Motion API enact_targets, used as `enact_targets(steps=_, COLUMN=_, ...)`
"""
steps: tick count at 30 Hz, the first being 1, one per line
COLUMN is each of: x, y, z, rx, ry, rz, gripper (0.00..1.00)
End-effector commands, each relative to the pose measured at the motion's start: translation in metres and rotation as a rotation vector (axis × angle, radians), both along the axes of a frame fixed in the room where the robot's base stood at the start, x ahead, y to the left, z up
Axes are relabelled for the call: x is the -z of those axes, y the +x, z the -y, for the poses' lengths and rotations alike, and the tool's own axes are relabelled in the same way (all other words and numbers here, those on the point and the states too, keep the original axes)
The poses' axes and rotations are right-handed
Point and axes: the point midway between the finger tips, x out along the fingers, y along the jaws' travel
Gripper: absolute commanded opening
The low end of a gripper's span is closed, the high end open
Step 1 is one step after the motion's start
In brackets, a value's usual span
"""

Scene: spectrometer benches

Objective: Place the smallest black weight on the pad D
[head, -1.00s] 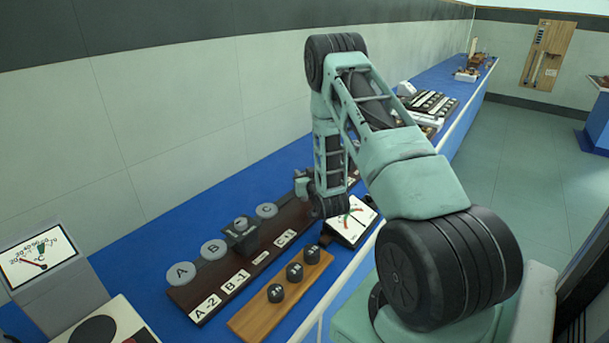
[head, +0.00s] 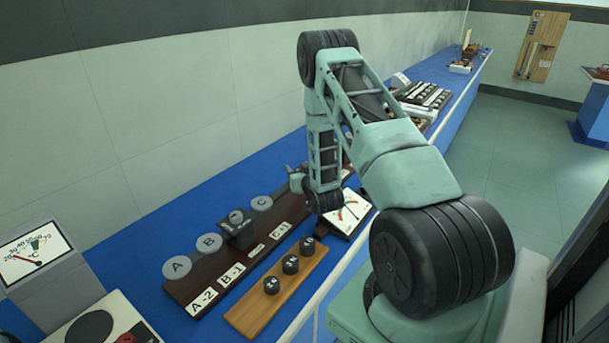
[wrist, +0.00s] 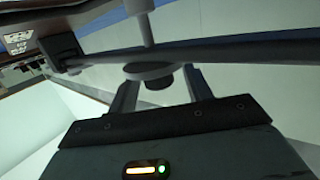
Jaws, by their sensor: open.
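Three black weights stand in a row on a wooden strip: a front one (head: 271,286), a middle one (head: 290,265) and a far one (head: 307,246). I cannot tell which is smallest. Beside them a dark board carries grey round pads A (head: 176,267), B (head: 209,243) and C (head: 261,204). No pad marked D can be made out; my arm covers the board's far end. In the wrist view my gripper (wrist: 160,78) is open. A grey disc (wrist: 147,70) and a short dark cylinder (wrist: 160,83) show between its fingers, not gripped as far as I see.
A dark block (head: 237,230) with a round top stands between pads B and C. A white dial meter (head: 347,216) lies beside my arm. A temperature gauge (head: 35,252) is at the left. The blue bench (head: 140,262) has free room behind the board.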

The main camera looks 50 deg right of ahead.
Motion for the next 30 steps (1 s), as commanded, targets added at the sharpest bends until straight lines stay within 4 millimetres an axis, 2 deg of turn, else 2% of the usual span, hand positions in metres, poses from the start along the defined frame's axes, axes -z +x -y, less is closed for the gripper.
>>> enact_targets(steps=15, x=-0.012, y=-0.085, z=-0.048, rx=0.000, ry=0.001, rz=-0.003, gripper=0.50)
enact_targets(steps=21, x=-0.016, y=-0.101, z=-0.057, rx=0.000, ry=0.000, rz=-0.001, gripper=0.50)
enact_targets(steps=30, x=-0.018, y=-0.103, z=-0.058, rx=0.000, ry=0.000, rz=0.000, gripper=0.50)
